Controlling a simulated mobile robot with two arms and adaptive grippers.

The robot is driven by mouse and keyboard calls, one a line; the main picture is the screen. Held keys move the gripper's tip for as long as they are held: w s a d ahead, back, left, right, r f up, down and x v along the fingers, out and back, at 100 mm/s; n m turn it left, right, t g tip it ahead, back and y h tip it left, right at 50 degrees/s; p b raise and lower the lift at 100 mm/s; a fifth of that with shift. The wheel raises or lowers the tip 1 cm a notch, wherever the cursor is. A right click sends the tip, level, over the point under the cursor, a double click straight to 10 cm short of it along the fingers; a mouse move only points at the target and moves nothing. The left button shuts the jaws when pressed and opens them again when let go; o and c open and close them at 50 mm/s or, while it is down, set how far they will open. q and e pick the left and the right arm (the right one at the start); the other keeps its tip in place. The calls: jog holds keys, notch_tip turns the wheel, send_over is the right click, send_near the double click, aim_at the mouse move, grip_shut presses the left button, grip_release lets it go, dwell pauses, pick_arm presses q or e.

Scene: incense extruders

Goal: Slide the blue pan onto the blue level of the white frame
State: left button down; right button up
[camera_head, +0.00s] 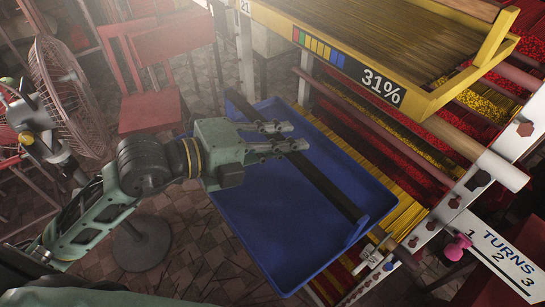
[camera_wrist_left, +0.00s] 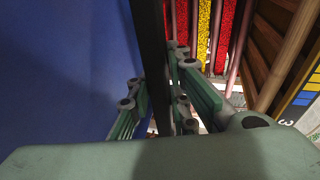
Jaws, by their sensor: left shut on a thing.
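The blue pan (camera_head: 255,220) is a wide, shallow tray in the middle of the head view, tilted in the picture, with a black bar (camera_head: 325,185) across it. My left gripper (camera_head: 292,136) reaches in from the left and is shut on this bar. In the left wrist view the bar (camera_wrist_left: 150,60) runs between the green fingers (camera_wrist_left: 165,105), with the blue pan (camera_wrist_left: 60,70) to its left. The white frame (camera_head: 470,195) stands on the right; the pan's right edge appears against or overlapping it. I cannot tell which level is blue. My right gripper is not in view.
A yellow tray (camera_head: 440,97) marked 31% and full of brown sticks sits above, at upper right. Rows of red and yellow sticks (camera_head: 400,215) fill the frame. A TURNS sign (camera_head: 500,255) is at lower right. A fan (camera_head: 65,90) and red chair (camera_head: 150,85) stand left.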

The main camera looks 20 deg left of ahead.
pick_arm(q)
jog(key=shift+w+d+r+p, duration=0.2)
jog(key=shift+w+d+p, duration=0.1)
jog(key=shift+w+p, duration=0.25)
jog(key=w+d, duration=0.2)
jog(key=w+d+p, duration=0.1)
jog(key=w, duration=0.2)
jog(key=w+d, duration=0.2)
jog(key=shift+w+d, duration=0.3)
jog(key=shift+d, duration=0.05)
jog(key=w+a+b+x, duration=0.1)
jog(key=b+x, duration=0.1)
jog(key=x, duration=0.7)
jog(key=shift+w+d, duration=0.2)
jog(key=shift+w, duration=0.1)
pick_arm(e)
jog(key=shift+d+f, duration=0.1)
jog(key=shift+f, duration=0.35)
pick_arm(q)
jog(key=shift+f, duration=0.25)
jog(key=c, duration=1.2)
grip_release()
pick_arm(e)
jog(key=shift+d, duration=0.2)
